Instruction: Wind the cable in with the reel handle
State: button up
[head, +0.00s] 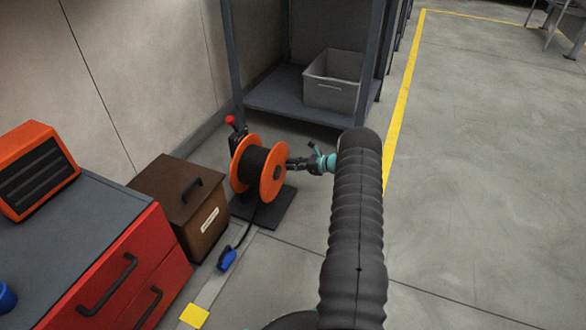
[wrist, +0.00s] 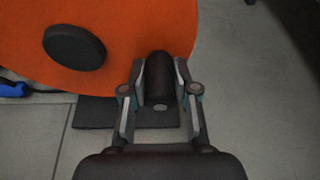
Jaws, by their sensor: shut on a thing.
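The cable reel has orange side discs (head: 272,172) and dark cable (head: 251,165) wound between them. It stands on a dark base plate (head: 279,218) on the floor. The disc's orange face also fills the upper left of the wrist view (wrist: 110,65), with a dark round hub. My gripper (wrist: 160,80) is shut on the dark reel handle (wrist: 159,72), with a finger on each side of it. In the head view my gripper (head: 298,163) is at the reel's right side, and the handle is hard to make out there. A loose cable end with a blue plug (head: 227,259) lies on the floor in front.
A brown box (head: 180,205) and a red drawer cabinet (head: 150,250) stand left of the reel. A shelf rack (head: 280,103) with a grey bin (head: 333,92) stands behind. A red knob (head: 230,120) tops the reel stand. The floor to the right is clear.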

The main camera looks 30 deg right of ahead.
aim_at(282, 154)
jog(key=shift+r, duration=0.65)
jog(key=shift+s, duration=0.1)
jog(key=shift+r, duration=0.15)
jog(key=shift+s+a+r+p, duration=0.15)
jog(key=shift+r+p, duration=0.25)
jog(key=shift+r, duration=0.3)
jog(key=shift+s+a+r+p, duration=0.1)
jog(key=shift+r+p, duration=0.25)
jog(key=shift+r, duration=0.35)
jog(key=shift+s+a+r+p, duration=0.25)
jog(key=shift+a+r+p, duration=0.2)
jog(key=shift+r, duration=0.3)
jog(key=shift+s+a+r+p, duration=0.25)
jog(key=shift+a+r+p, duration=0.2)
jog(key=shift+r, duration=0.35)
